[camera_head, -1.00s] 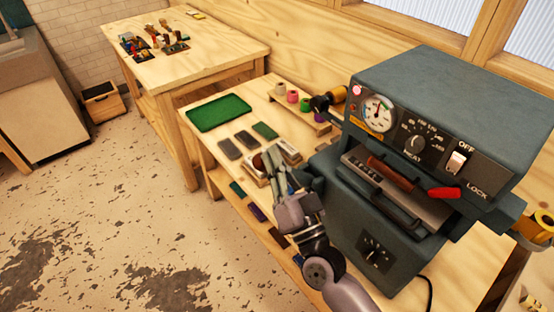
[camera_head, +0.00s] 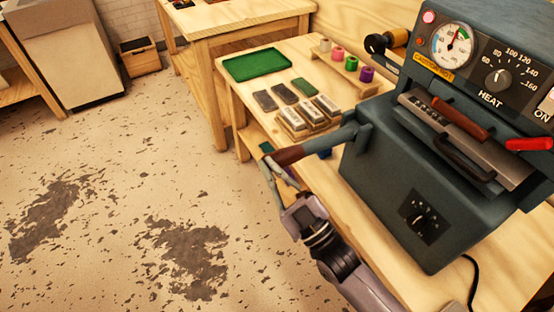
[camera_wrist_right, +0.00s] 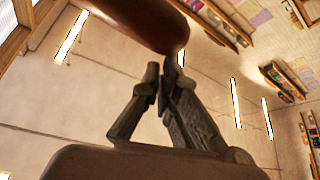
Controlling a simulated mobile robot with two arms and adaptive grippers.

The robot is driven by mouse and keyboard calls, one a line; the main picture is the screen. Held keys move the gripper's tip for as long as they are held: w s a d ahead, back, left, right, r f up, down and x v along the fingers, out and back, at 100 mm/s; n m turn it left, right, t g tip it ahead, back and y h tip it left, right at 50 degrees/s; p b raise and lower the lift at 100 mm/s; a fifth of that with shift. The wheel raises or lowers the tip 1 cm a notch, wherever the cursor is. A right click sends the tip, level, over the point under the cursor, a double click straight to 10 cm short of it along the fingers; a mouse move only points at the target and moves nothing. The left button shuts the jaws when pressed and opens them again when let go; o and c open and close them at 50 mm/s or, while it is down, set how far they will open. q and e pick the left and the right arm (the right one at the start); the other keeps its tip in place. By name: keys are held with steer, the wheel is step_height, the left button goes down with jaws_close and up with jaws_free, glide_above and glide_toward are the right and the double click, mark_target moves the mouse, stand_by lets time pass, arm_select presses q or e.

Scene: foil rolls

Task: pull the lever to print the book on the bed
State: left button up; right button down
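The dark blue-grey press (camera_head: 400,200) stands on the wooden bench at the right. Its lever (camera_head: 335,139) sticks out from the left side and ends in a brown grip (camera_head: 300,152). My right gripper (camera_head: 268,168) is just below and left of the grip's end. In the right wrist view, the brown grip (camera_wrist_right: 145,20) lies across the top, beyond the fingertips (camera_wrist_right: 163,78). The fingers are drawn together with nothing visible between them; contact with the grip is unclear. My left gripper is not in view.
A green tray (camera_head: 265,64), dark blocks, pale bars and coloured foil rolls (camera_head: 337,54) sit on the bench left of the press. The dial (camera_head: 452,44) and lit red lamp (camera_head: 429,17) are on the press. Open floor lies at the left.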

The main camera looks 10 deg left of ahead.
step_height(320, 180, down, 3)
steer(key=shift+r+n+g+b, duration=0.2)
steer(key=shift+n+g+b, duration=0.25)
steer(key=shift+n, duration=0.35)
steer(key=shift+f, duration=0.15)
stand_by(0.9)
